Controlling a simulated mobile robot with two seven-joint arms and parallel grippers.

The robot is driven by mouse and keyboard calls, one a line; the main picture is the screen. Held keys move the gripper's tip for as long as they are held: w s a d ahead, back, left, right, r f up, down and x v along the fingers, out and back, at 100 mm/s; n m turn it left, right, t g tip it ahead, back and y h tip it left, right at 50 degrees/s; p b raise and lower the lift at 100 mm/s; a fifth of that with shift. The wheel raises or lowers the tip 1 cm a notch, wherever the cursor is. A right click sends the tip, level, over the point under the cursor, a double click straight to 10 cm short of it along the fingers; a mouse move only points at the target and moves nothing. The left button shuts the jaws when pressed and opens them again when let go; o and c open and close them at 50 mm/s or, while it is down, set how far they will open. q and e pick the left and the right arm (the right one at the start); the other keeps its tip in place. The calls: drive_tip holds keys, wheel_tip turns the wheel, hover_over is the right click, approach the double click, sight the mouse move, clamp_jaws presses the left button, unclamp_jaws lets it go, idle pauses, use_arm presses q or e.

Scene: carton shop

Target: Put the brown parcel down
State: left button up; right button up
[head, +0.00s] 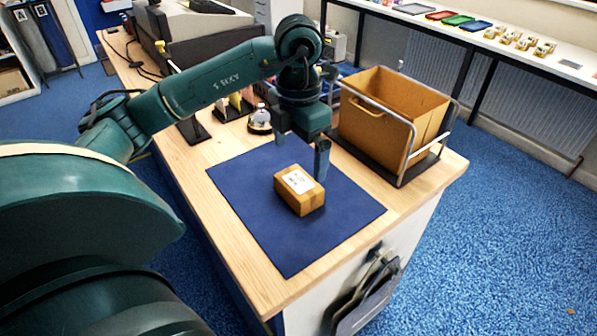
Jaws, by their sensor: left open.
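The brown parcel (298,191) is a small box with a white label on top. It sits on the dark blue mat (260,236) on the wooden counter. My left gripper (302,150) is above and behind the parcel, its fingers apart and pointing down. One finger hangs close to the parcel's right rear side; I cannot tell whether it touches. Nothing shows held in the gripper. My right gripper is not in view.
An open brown carton (389,112) stands in a metal-framed holder at the counter's right end. A bell (260,120) stands behind the mat. Dark bags hang on the counter's front. The front of the mat is clear.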

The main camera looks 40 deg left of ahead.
use_arm(q)
drive_tip(key=shift+r, duration=1.8)
